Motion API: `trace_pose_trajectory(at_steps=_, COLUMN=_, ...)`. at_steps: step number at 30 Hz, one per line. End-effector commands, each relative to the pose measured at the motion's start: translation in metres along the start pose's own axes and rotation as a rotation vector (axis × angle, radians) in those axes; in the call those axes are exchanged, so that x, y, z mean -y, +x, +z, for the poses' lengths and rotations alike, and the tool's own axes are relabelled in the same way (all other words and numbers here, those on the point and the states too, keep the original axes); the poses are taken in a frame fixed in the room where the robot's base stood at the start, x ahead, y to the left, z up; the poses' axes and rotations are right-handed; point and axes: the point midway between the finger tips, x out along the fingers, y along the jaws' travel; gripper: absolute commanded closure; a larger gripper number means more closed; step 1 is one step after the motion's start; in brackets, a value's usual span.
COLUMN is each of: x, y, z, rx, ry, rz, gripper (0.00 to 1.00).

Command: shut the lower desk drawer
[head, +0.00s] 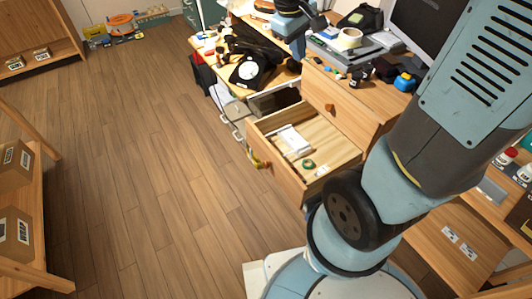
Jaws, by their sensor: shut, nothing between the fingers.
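The lower desk drawer (272,172) is pulled well out of the wooden desk, and its inside shows from above. A white item (291,140), a green ring (308,164) and a small white piece lie in it. A yellow-green thing (256,160) is at its front, perhaps the handle. The upper drawer front (345,108) above it looks closed, with an orange-brown knob. My gripper (316,17) shows small and dark at the top edge, above the desktop and well beyond the drawer. It looks shut and empty, touching nothing that I can make out.
The wooden floor (150,150) left of the drawer is clear. Shelves with boxes (14,232) stand far left.

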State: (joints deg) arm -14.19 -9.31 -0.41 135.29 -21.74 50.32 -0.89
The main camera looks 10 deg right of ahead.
Motion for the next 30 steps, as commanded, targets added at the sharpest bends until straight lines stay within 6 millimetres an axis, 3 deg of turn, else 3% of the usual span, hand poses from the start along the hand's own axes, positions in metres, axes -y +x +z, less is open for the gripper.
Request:
trace_pose_trajectory(at_steps=15, x=0.049, y=0.102, z=-0.080, rx=0.195, ry=-0.420, rz=0.113, gripper=1.00)
trace_pose_trajectory(at_steps=30, x=0.127, y=0.220, z=-0.127, rx=0.344, ry=-0.854, rz=0.220, gripper=1.00)
